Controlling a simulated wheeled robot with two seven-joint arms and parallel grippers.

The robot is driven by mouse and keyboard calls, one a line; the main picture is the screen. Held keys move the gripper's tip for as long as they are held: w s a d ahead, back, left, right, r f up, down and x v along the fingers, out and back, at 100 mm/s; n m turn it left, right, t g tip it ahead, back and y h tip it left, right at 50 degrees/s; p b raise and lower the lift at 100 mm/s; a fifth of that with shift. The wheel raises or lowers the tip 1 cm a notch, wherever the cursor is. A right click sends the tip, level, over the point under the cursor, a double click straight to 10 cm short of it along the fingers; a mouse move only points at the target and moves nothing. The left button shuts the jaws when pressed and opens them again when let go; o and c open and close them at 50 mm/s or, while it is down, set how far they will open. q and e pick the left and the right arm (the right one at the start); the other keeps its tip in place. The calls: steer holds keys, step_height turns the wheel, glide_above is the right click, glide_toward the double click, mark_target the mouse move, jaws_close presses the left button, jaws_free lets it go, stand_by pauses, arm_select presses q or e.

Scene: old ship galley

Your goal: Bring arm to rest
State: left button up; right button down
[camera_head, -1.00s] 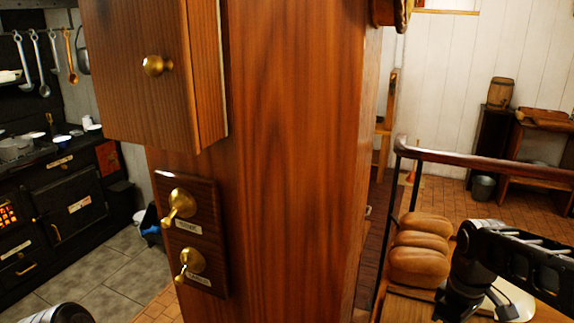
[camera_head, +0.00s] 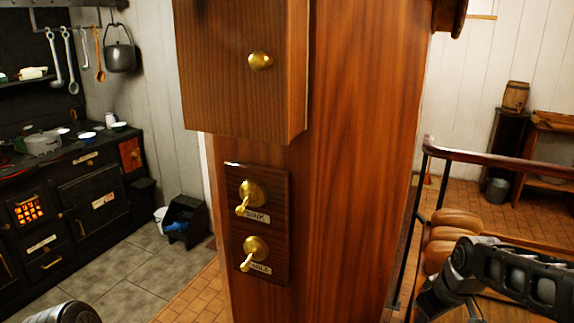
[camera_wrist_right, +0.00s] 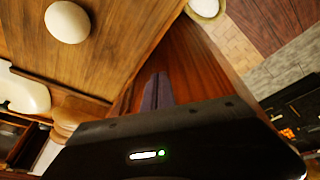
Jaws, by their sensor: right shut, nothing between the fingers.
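My right arm (camera_head: 510,275) reaches in at the lower right of the head view, in front of a table with brown loaves. Its gripper cannot be made out there. In the right wrist view my right gripper's dark fingers (camera_wrist_right: 157,92) are together with nothing between them, close to a reddish wooden surface. Of my left arm (camera_head: 70,313), only a rounded end shows at the lower left edge of the head view; the left gripper is out of view.
A wooden pillar (camera_head: 355,150) with a cabinet (camera_head: 240,95) and a panel with two brass levers (camera_head: 274,220) stands in front. A black stove (camera_head: 75,205) is left, a railing (camera_head: 480,156) and loaves (camera_head: 447,235) right. Tiled floor (camera_head: 130,275) is clear at left.

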steer(key=a+f+m+t+y+b, duration=0.1)
steer(key=a+f+m, duration=0.1)
steer(key=a+f, duration=0.65)
steer(key=a+f+m+y, duration=0.15)
steer(key=a+f, duration=0.45)
steer(key=f, duration=0.6)
steer(key=s+a+f+g, duration=0.1)
steer(key=s+a+f, duration=0.2)
steer(key=s+f, duration=0.2)
steer(key=s+a+f+m+g+b, duration=0.1)
steer(key=s+a+f, duration=0.3)
steer(key=s, duration=0.5)
steer(key=s+a+f+m+g, duration=0.1)
steer(key=s+a+f+g, duration=0.1)
steer(key=s+a+f, duration=0.2)
steer(key=s+f+y, duration=0.1)
steer(key=s+f, duration=0.2)
steer(key=s, duration=0.1)
steer(key=shift+s, duration=0.1)
